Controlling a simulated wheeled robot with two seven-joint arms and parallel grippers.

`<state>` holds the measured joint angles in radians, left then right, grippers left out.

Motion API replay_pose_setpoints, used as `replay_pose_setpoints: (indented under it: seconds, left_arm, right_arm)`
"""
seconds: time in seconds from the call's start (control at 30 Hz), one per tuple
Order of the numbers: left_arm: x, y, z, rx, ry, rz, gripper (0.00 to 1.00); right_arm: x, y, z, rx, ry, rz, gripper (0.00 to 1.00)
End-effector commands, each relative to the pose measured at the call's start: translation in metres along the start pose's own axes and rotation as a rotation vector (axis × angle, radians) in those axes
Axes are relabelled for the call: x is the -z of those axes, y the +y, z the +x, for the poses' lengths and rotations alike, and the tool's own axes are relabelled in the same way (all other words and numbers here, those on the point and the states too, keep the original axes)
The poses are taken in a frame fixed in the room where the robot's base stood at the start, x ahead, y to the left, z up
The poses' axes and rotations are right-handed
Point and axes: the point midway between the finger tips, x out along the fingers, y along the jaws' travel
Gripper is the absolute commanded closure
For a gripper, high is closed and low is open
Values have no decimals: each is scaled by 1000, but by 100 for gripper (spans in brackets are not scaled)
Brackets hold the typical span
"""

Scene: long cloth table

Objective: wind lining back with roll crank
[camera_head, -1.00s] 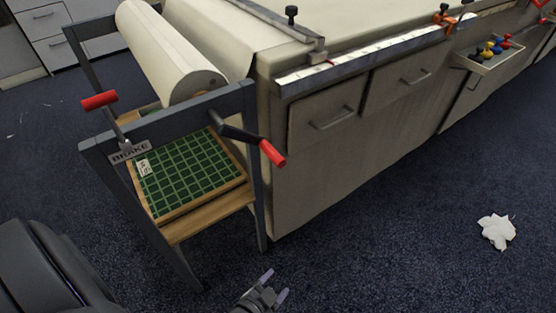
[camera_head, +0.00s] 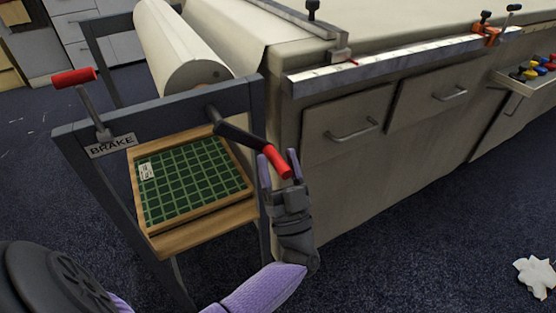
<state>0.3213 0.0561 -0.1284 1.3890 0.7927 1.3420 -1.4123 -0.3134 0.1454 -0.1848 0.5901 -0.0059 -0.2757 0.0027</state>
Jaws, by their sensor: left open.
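The lining roll (camera_head: 182,55) is a cream roll on a grey stand at the table's near end, with its sheet running onto the table. The roll crank (camera_head: 235,130) is a dark arm on the stand's front bar, with a red handle (camera_head: 277,162) pointing down and right. My left gripper (camera_head: 279,164) is open, its fingers pointing up on either side of the red handle. I cannot tell whether they touch it. A second red-handled lever (camera_head: 76,78) stands above the BRAKE plate (camera_head: 111,146) at the left. My right gripper is not in view.
A green gridded board (camera_head: 190,180) lies on the stand's wooden shelf below the roll. The cloth table (camera_head: 390,40) has drawers, a metal rail (camera_head: 400,62) and clamps on its edge. White crumpled cloth (camera_head: 537,273) lies on the carpet.

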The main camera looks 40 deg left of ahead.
Motion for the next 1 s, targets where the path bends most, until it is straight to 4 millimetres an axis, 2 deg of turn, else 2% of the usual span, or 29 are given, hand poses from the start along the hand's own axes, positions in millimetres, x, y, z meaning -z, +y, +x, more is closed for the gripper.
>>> replay_pose_setpoints:
  seconds: [0.27, 0.37, 0.6, 1.0]
  left_arm:
    - [0, 0, 5, -1, 0, 0, 33]
    - [0, 0, 4, -2, 0, 0, 50]
    - [0, 0, 4, -2, 0, 0, 100]
    - [0, 0, 4, -3, 0, 0, 100]
  right_arm:
    - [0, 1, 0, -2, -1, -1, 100]
    - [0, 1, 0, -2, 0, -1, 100]
    - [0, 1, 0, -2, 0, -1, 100]
    - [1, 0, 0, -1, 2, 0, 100]
